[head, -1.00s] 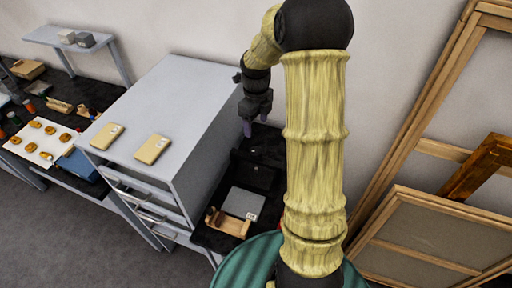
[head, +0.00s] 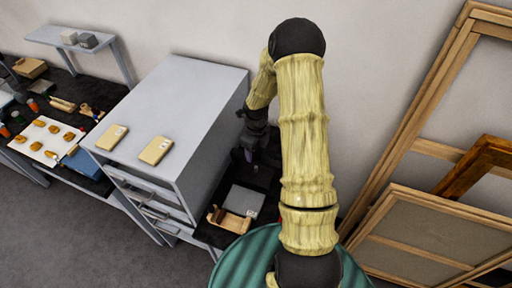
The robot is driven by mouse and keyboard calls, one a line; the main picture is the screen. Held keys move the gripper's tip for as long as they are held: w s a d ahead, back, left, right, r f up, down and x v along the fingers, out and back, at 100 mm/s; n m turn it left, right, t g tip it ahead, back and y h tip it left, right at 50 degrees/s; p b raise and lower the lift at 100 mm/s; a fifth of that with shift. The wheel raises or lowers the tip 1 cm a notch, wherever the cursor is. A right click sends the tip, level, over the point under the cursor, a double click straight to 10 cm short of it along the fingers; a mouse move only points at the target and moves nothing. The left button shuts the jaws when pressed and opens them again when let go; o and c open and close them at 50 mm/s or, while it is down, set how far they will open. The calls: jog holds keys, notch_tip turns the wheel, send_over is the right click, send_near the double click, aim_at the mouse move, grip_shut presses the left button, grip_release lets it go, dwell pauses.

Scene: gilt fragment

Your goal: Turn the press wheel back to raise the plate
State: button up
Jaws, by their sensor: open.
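My gripper (head: 249,154) points down over the dark bench (head: 211,235), between the grey cabinet and my yellow-sleeved arm. It is open, with no object visible between its fingers. Below it on the bench lies a flat grey slab (head: 244,200) with a small white label. Dark parts stand behind the slab, close to the gripper, and blend into the black bench top. I cannot make out a press wheel or tell a press plate apart there. My arm hides the right part of this bench. I cannot tell whether the gripper touches anything.
A tall grey cabinet (head: 182,105) with two tan blocks on top stands just left of the gripper. A wooden holder (head: 229,219) lies before the slab. A green ribbed round thing (head: 240,262) is in front. Wooden frames (head: 420,150) lean at the right.

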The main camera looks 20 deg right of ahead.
jog(key=c, duration=1)
jog(key=shift+n+b, duration=0.3)
